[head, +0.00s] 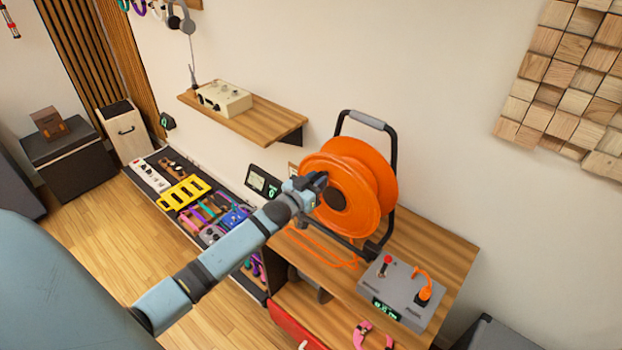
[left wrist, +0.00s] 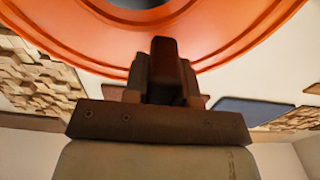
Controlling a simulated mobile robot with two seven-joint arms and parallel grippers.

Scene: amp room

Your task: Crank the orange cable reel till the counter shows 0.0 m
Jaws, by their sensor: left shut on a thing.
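The orange cable reel (head: 368,170) stands in a black tubular frame with a grey top grip on a wooden bench. My left gripper (head: 314,186) is at the left face of the reel, near its rim, and is shut on the reel's crank handle, which the gripper largely hides. In the left wrist view the closed fingers (left wrist: 165,72) are in front of the orange disc (left wrist: 225,40). A grey box (head: 412,284) on the bench has a small green-lit display (head: 385,310), its digits too small to read surely. My right gripper is not in view.
Orange cable (head: 325,250) lies on the bench left of the grey box. The box carries a red-tipped lever (head: 387,262) and an orange plug (head: 424,291). A wooden shelf (head: 268,115) juts from the wall behind. A pedal board (head: 195,195) lies left of the bench.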

